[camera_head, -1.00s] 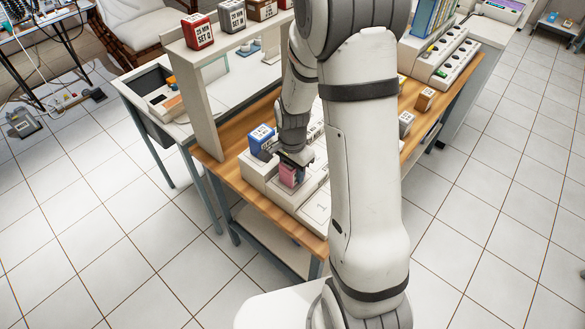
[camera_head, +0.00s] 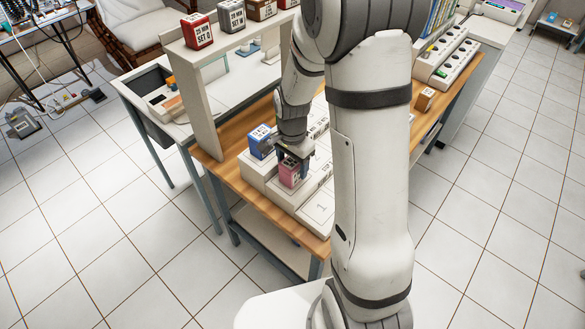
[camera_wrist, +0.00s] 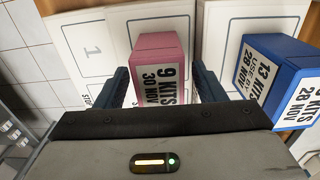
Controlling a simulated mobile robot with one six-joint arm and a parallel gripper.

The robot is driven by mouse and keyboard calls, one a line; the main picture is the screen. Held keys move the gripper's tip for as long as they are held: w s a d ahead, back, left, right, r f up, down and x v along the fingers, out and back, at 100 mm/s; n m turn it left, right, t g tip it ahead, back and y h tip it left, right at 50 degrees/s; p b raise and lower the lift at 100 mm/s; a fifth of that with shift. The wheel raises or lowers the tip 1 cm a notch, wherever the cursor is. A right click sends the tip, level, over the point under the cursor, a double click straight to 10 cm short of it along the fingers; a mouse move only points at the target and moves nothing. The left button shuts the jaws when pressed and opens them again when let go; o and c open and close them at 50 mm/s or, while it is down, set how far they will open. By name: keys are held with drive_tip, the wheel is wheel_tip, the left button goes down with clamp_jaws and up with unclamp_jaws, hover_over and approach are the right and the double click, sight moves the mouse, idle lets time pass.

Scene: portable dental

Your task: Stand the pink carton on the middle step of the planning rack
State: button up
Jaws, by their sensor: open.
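The pink carton (camera_head: 290,173) stands upright on the middle step of the white planning rack (camera_head: 318,208), with the lower step marked 1 in front of it. In the wrist view the pink carton (camera_wrist: 160,68) shows its label, "9 KITS 30 NOV", between the two fingers. My gripper (camera_head: 294,153) is open around the upper part of the carton; the wrist view also shows my gripper (camera_wrist: 162,88) with a finger on each side and small gaps. A blue carton (camera_head: 262,141) stands on the higher step beside it; it is also in the wrist view (camera_wrist: 278,72).
The rack is on a wooden bench (camera_head: 222,172). A shelf (camera_head: 205,95) behind holds a red carton (camera_head: 197,31) and several others. A small brown carton (camera_head: 425,98) stands at the right of the bench. My arm hides part of the bench.

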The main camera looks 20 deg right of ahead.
sight(293, 162)
wheel_tip(293, 162, up, 8)
drive_tip(key=shift+r, duration=0.1)
drive_tip(key=shift+s+r, duration=0.15)
drive_tip(key=shift+r, duration=0.5)
drive_tip(key=s+r+n+t, duration=0.1)
drive_tip(key=s+r+n, duration=0.3)
drive_tip(key=s, duration=0.4)
drive_tip(key=s+r+n+t, duration=0.2)
drive_tip(key=s+r+n, duration=0.3)
drive_tip(key=s+n, duration=0.2)
drive_tip(key=shift+s+d+r, duration=0.15)
drive_tip(key=shift+s+r, duration=0.1)
drive_tip(key=shift+s, duration=0.7)
drive_tip(key=shift+c, duration=0.3)
